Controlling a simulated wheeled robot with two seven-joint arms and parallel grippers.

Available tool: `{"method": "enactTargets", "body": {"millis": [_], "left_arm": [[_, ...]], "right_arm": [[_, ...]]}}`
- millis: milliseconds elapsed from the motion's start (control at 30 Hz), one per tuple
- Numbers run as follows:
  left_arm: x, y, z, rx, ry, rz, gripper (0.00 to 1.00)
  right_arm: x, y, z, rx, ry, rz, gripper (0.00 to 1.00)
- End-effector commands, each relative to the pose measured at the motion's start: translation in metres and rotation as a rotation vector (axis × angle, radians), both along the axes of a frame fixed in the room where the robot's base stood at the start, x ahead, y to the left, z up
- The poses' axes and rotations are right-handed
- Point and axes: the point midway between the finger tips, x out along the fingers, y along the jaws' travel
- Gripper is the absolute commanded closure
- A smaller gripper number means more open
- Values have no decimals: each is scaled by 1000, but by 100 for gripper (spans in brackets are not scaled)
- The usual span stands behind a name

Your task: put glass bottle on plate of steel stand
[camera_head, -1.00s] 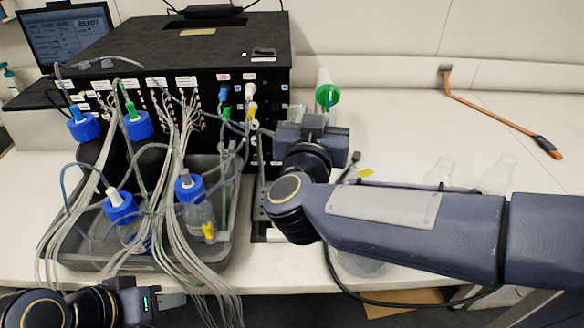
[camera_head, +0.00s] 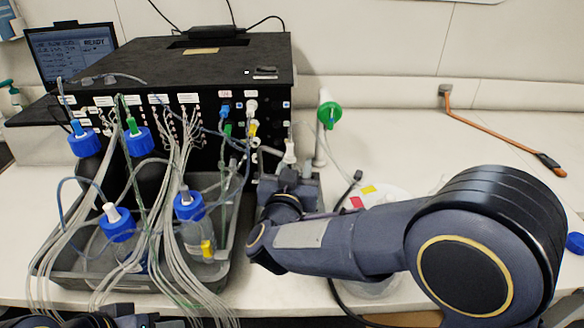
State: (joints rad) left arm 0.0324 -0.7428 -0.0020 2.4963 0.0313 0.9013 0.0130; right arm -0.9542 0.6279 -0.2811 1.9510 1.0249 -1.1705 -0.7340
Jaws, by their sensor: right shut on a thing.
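My right gripper (camera_head: 288,184) is at the middle of the bench, just in front of the black box, and its fingers are mostly hidden by its own body. It is shut on what seems to be the glass bottle, of which only a pale narrow top (camera_head: 289,152) shows beyond the gripper. The steel stand has an upright rod (camera_head: 319,151) with a green-ended part (camera_head: 329,115) near its top, right of the gripper. Its grey plate (camera_head: 313,190) is partly covered by the gripper; I cannot tell whether the bottle touches it. My left gripper is barely in view at the bottom left, fingers unseen.
A grey tray (camera_head: 65,272) holds several blue-capped bottles with many loose tubes at left. The black box (camera_head: 190,70) stands behind. A round white item with coloured labels (camera_head: 380,196) is partly behind my right arm. An orange-handled tool (camera_head: 500,128) lies at back right.

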Motion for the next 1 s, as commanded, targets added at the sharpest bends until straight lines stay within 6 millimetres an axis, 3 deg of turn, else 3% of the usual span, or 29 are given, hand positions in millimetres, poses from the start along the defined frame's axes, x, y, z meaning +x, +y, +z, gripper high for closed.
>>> {"method": "enactTargets", "body": {"millis": [67, 200, 567, 600, 733, 1000], "left_arm": [[0, 0, 3, 0, 0, 0, 64], [0, 0, 2, 0, 0, 0, 64], [0, 0, -2, 0, 0, 0, 64], [0, 0, -1, 0, 0, 0, 64], [0, 0, -1, 0, 0, 0, 64], [0, 0, 0, 0, 0, 0, 64]], "right_arm": [[12, 7, 1, -1, -1, -1, 100], [11, 7, -12, -2, 0, -1, 100], [10, 7, -16, 0, -1, 0, 100], [10, 7, -16, 0, 0, 0, 60], [10, 7, -15, 0, 0, 0, 43], [10, 7, -15, 0, 0, 0, 42]]}}
